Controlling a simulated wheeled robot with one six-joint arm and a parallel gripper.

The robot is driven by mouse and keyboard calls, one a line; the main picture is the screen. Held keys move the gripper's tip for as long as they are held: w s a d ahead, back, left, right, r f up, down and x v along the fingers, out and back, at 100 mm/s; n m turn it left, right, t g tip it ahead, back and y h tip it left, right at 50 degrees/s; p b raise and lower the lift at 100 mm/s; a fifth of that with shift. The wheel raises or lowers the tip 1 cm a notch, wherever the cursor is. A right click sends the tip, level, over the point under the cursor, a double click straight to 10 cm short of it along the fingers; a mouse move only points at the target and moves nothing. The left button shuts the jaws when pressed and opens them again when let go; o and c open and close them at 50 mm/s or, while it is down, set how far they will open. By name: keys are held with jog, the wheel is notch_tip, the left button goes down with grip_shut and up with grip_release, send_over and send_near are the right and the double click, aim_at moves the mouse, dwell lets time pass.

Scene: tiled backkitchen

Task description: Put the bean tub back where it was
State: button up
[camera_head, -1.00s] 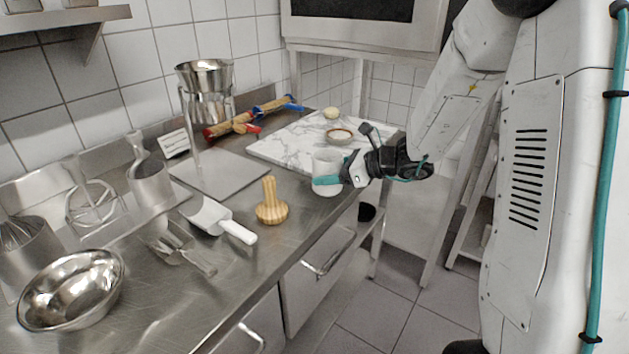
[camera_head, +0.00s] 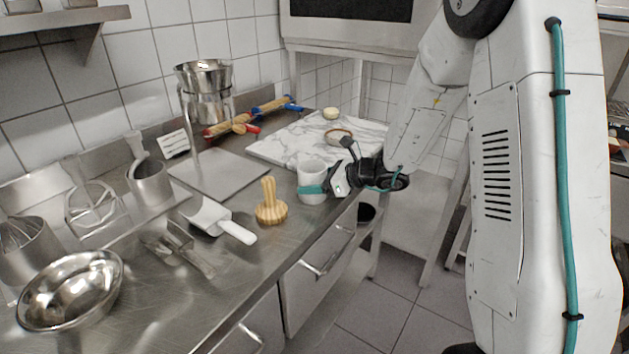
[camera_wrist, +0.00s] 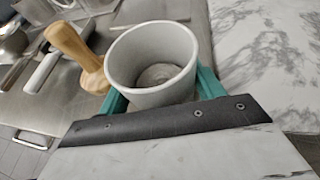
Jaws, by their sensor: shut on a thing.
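The bean tub is a white, open-topped round tub (camera_head: 312,176). It stands upright at the front edge of the steel counter, just off the marble slab's near corner. My gripper (camera_head: 313,189) reaches in from the right and is shut around the tub, its teal fingers on the tub's sides. In the wrist view the tub (camera_wrist: 150,50) fills the middle, with a greyish round patch at its bottom. Teal fingers show on both sides of it. I cannot tell whether the tub's base touches the counter.
A wooden tool (camera_head: 270,205) stands close left of the tub. A white-handled scoop (camera_head: 215,219) and steel bowl (camera_head: 70,290) lie farther left. The marble slab (camera_head: 290,147) holds a small bowl (camera_head: 338,137). A scale (camera_head: 218,172) stands behind. Clear counter lies between the wooden tool and tub.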

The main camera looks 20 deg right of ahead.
jog(key=o, duration=1.3)
jog(key=shift+c, duration=0.2)
jog(key=shift+r, duration=0.15)
